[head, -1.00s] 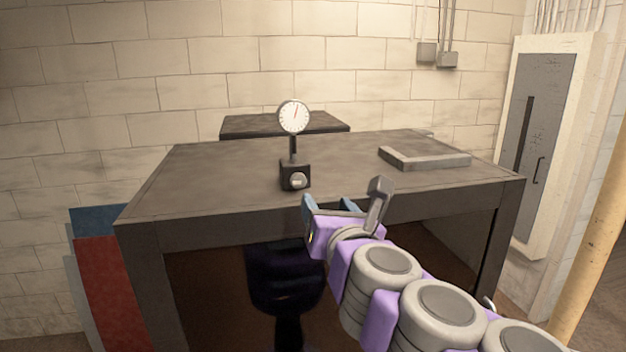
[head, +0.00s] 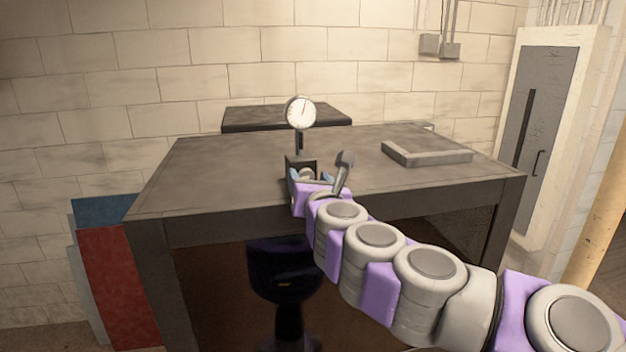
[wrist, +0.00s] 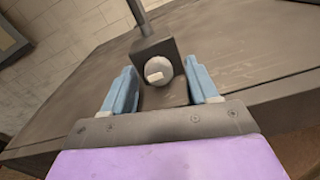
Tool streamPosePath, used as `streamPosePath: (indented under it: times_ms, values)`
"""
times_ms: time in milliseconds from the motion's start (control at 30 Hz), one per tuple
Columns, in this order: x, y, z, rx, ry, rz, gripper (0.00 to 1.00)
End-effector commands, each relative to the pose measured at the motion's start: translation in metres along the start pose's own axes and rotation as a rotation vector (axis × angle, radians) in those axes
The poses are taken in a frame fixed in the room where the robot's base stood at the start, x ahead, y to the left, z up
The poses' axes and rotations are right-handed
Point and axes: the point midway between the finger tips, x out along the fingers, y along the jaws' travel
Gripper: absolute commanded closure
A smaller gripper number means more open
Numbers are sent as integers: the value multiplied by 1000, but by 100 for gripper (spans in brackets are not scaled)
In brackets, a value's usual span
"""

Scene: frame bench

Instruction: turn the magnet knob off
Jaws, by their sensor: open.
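The magnet base is a dark block (head: 301,163) on the bench top, carrying a post with a white round dial gauge (head: 300,112). Its round grey magnet knob (wrist: 159,71) with a pale raised bar faces me in the wrist view. My gripper (wrist: 164,88) is open, with its blue fingers to the left and right of the knob, apart from it. In the head view my gripper (head: 309,178) is at the front of the base and partly hides the block and knob.
The grey bench (head: 225,180) is mostly clear. An L-shaped grey bar (head: 427,154) lies at its right. A dark stool (head: 284,272) stands under the bench front. A dark slab (head: 285,118) is behind the bench, and red and blue panels (head: 110,285) stand at the left.

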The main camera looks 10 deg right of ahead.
Motion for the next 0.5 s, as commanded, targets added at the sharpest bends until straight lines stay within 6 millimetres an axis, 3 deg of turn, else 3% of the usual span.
streamPosePath:
  times_ms: [100,500]
  values:
    - [0,1,0,0,0,2,41]
    - [0,-11,2,7,0,2,79]
